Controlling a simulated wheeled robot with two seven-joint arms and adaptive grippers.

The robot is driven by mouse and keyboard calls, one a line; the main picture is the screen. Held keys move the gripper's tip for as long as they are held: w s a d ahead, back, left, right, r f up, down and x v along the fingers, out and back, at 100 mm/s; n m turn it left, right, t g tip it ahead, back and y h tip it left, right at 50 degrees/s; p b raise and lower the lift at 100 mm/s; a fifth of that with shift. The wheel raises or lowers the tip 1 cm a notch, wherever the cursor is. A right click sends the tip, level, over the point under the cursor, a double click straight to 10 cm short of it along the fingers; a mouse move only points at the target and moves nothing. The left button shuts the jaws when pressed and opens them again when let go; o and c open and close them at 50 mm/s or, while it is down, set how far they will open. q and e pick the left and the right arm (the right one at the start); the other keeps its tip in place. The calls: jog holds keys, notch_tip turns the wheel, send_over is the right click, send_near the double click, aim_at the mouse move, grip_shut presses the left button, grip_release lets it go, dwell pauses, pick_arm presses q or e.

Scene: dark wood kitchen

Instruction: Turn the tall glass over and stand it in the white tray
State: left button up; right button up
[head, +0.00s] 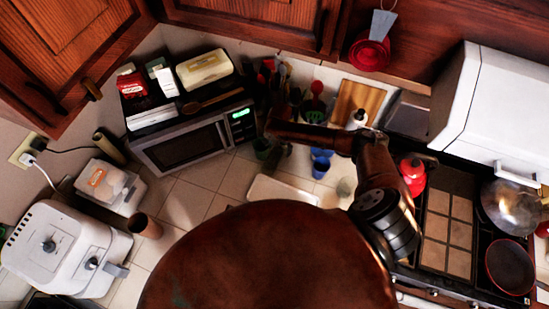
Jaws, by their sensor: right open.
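The white tray (284,191) lies on the tiled counter, partly hidden at its lower edge by my own body. A greyish, see-through glass (345,187) stands to the right of the tray; it is small and dim here, and I cannot tell which way up it is. My right arm comes in from the right and reaches left across the counter. My right gripper (278,154) is dark and open, above and behind the tray and apart from the glass. My left gripper is out of view.
Blue cups (320,162) and a green cup (262,148) stand behind the tray. A microwave (184,145) is at the left. A red kettle-like object (412,174) and the stove (447,230) are at the right. Bare tiles (190,190) lie left of the tray.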

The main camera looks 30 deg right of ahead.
jog(key=c, duration=1.6)
jog(key=shift+a+r, duration=0.1)
